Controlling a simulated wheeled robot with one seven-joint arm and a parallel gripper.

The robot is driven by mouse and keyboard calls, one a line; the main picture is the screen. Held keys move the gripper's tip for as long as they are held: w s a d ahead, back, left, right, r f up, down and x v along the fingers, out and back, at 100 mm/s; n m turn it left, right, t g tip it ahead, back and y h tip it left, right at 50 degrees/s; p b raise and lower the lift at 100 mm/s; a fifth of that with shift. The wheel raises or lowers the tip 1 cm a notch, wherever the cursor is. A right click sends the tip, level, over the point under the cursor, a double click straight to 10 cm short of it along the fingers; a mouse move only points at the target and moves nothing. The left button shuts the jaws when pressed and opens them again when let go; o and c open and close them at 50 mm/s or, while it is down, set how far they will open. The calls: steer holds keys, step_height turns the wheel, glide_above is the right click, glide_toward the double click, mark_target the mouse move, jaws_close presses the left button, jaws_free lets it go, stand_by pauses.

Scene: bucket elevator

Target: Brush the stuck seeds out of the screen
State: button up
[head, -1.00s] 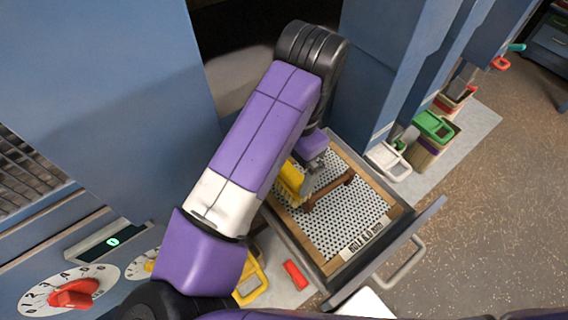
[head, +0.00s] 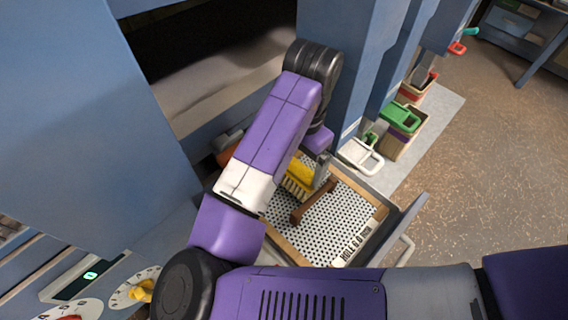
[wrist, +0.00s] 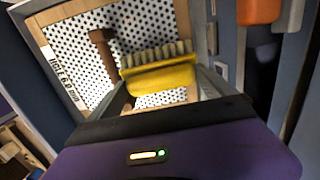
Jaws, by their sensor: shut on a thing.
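The screen (head: 337,228) is a white sheet with dark round holes in a wooden frame, sitting in an open drawer and labelled as a hole size. It also shows in the wrist view (wrist: 72,35). My gripper (head: 318,176) is over the screen's far part and shut on a yellow brush (head: 299,174). In the wrist view the brush (wrist: 160,79) has pale bristles pointing toward the screen; I cannot tell whether they touch it. A brown wooden bar (head: 313,203) lies across the screen. Single stuck seeds are too small to tell from the holes.
A drawer front with a handle (head: 404,250) stands at the right. White (head: 361,155) and green (head: 400,118) handled scoops or bins stand beyond it on a pale mat. Blue machine walls rise at left and behind. An orange object (wrist: 258,10) is near in the wrist view.

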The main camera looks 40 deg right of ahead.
steer(key=shift+s+d+r, duration=0.15)
steer(key=shift+d+r+p, duration=0.15)
steer(key=shift+d+p, duration=0.2)
steer(key=shift+p, duration=0.05)
steer(key=shift+d+r+p, duration=0.15)
steer(key=shift+d+p, duration=0.7)
steer(key=shift+d, duration=2)
steer(key=shift+a+r, duration=1.05)
steer(key=shift+a, duration=7.3)
steer(key=d, duration=1.1)
steer(key=w+d, duration=0.1)
steer(key=d, duration=0.5)
steer(key=shift+r, duration=0.1)
steer(key=shift+a, duration=0.1)
